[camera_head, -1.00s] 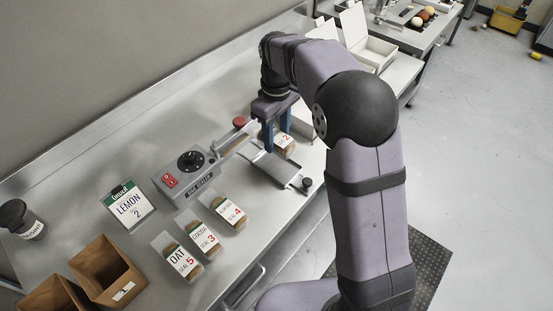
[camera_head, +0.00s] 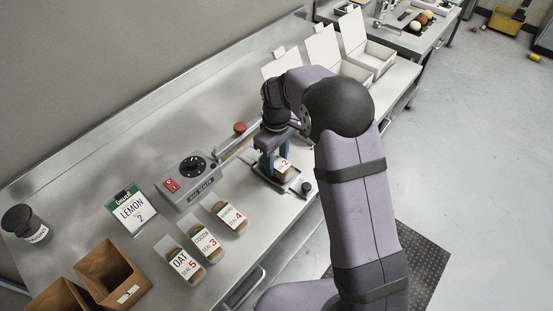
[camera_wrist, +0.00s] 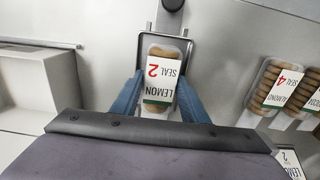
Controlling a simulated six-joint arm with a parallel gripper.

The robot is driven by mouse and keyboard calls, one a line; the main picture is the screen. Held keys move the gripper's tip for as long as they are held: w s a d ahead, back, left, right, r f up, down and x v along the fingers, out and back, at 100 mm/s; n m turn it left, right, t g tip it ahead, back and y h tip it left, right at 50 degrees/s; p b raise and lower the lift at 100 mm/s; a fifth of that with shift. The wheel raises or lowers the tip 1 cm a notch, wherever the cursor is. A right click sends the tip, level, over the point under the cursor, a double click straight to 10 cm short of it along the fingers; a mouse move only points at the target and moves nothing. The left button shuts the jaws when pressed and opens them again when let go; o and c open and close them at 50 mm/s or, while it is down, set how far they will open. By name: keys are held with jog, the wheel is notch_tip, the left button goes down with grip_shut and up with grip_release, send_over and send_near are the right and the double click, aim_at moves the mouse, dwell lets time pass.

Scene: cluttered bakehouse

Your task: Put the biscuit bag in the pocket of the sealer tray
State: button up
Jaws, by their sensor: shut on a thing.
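My gripper (camera_head: 274,168) is shut on the biscuit bag (camera_head: 285,166), a clear pack of biscuits with a "LEMON SEAL 2" label. In the wrist view the bag (camera_wrist: 163,75) lies between my two blue fingers, within the outline of the grey sealer tray (camera_wrist: 141,48). In the head view the tray (camera_head: 263,178) is directly under my gripper, right of the grey bag sealer (camera_head: 190,180). My fingers hide part of the bag. I cannot tell whether the bag touches the pocket floor.
Oat, cocoa and almond bags (camera_head: 185,265) lie left of the tray. A "LEMON 2" card (camera_head: 130,209) stands by the sealer. Brown boxes (camera_head: 112,275) are at the front left; open white boxes (camera_head: 325,50) stand behind. The sealer's red-knobbed arm (camera_head: 240,128) is close to my gripper.

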aim_at(277, 162)
jog(key=shift+f, duration=0.2)
jog(key=o, duration=1.2)
jog(key=shift+r, duration=0.15)
notch_tip(277, 162, up, 12)
jog(key=shift+r+b, duration=0.1)
jog(key=shift+b, duration=1.1)
jog(key=s+d+f+m, duration=0.3)
jog(key=s, duration=0.5)
jog(key=s+d+f+m, duration=0.3)
jog(key=s, duration=0.5)
jog(key=s+d+f+m, duration=0.3)
jog(key=s, duration=0.5)
jog(key=shift+d+f, duration=0.3)
jog(key=shift+f, duration=0.05)
